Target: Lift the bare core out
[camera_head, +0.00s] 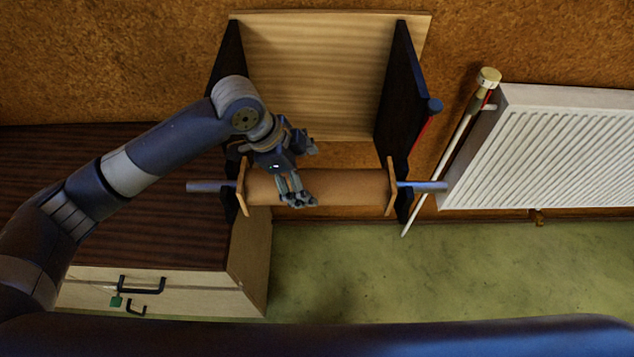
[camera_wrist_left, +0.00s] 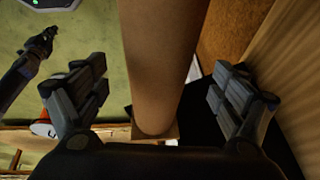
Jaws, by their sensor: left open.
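The bare core (camera_head: 345,190) is a plain brown cylinder lying level between two wooden end plates, the left (camera_head: 242,188) and the right (camera_head: 391,186). A grey-blue rod (camera_head: 425,186) sticks out at both ends. The core rests between the dark side panels of a stand. My left gripper (camera_head: 296,190) is open over the left half of the core. In the left wrist view the core (camera_wrist_left: 160,65) runs between the spread fingers (camera_wrist_left: 158,100), with a gap on each side. My right gripper (camera_wrist_left: 47,42) shows small in the left wrist view, away from the core.
The stand has a pale wooden back board (camera_head: 315,75) and dark side panels (camera_head: 402,90). A white radiator (camera_head: 560,145) with a pipe stands to the right. A dark-topped cabinet (camera_head: 150,235) with drawers is at left. The green floor (camera_head: 450,275) in front is clear.

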